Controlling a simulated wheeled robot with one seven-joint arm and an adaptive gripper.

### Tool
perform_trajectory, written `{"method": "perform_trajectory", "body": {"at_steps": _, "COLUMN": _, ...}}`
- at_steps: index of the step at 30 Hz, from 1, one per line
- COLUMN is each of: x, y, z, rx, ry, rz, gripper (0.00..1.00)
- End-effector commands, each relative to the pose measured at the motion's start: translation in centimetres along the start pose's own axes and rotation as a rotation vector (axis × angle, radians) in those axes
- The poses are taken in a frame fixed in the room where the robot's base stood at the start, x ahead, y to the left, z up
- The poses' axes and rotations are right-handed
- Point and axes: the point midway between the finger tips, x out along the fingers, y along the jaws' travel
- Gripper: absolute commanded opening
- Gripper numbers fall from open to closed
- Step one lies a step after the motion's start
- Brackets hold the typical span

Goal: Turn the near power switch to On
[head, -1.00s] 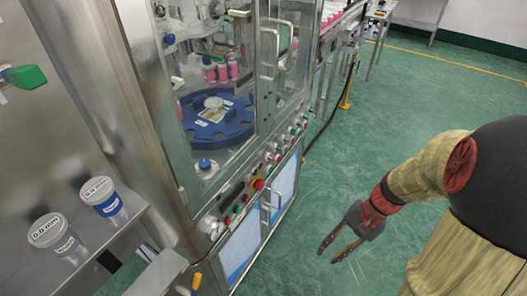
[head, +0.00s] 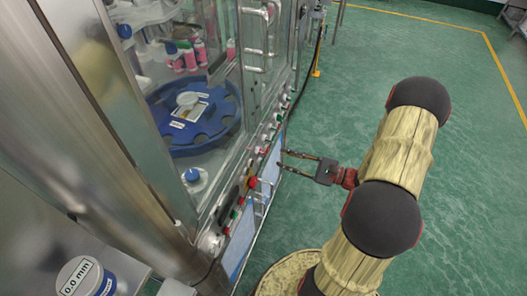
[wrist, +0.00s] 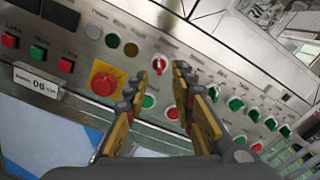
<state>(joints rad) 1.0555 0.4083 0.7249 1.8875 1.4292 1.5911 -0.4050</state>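The machine's control panel (wrist: 205,62) fills much of the wrist view, tilted. A red-and-white rotary switch (wrist: 159,65) stands just beyond my fingertips, roughly between them. Its small label is too blurred to read, so I cannot tell whether it is the near power switch. A row of green knobs (wrist: 236,104) runs off to the right. My gripper (wrist: 160,80) is open and empty, with its fingers pointing at the panel. In the head view my gripper (head: 282,160) is close to the panel's front, and no contact is visible.
A red emergency button (wrist: 103,83) on a yellow plate sits left of my fingers, with red and green push buttons further left. A metal handle (head: 262,198) projects below the panel. Green floor (head: 330,110) to the right is open.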

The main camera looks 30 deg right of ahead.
Motion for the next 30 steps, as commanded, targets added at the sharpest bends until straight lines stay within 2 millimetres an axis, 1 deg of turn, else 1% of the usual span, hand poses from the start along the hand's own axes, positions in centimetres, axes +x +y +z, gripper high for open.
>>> {"method": "perform_trajectory", "body": {"at_steps": 9, "x": 4.7, "y": 0.3, "z": -0.1, "rx": -0.001, "ry": -0.002, "rz": 0.007, "gripper": 0.25}}
{"method": "perform_trajectory", "body": {"at_steps": 15, "x": 6.7, "y": 0.2, "z": -0.1, "rx": 0.0, "ry": 0.0, "rz": 0.006, "gripper": 0.25}}
{"method": "perform_trajectory", "body": {"at_steps": 19, "x": 7.1, "y": 0.2, "z": 0.0, "rx": 0.001, "ry": 0.001, "rz": 0.006, "gripper": 0.25}}
{"method": "perform_trajectory", "body": {"at_steps": 26, "x": 7.2, "y": 0.2, "z": 0.0, "rx": 0.001, "ry": 0.001, "rz": 0.005, "gripper": 0.25}}
{"method": "perform_trajectory", "body": {"at_steps": 30, "x": 7.2, "y": 0.2, "z": 0.0, "rx": 0.001, "ry": 0.001, "rz": 0.005, "gripper": 0.18}}
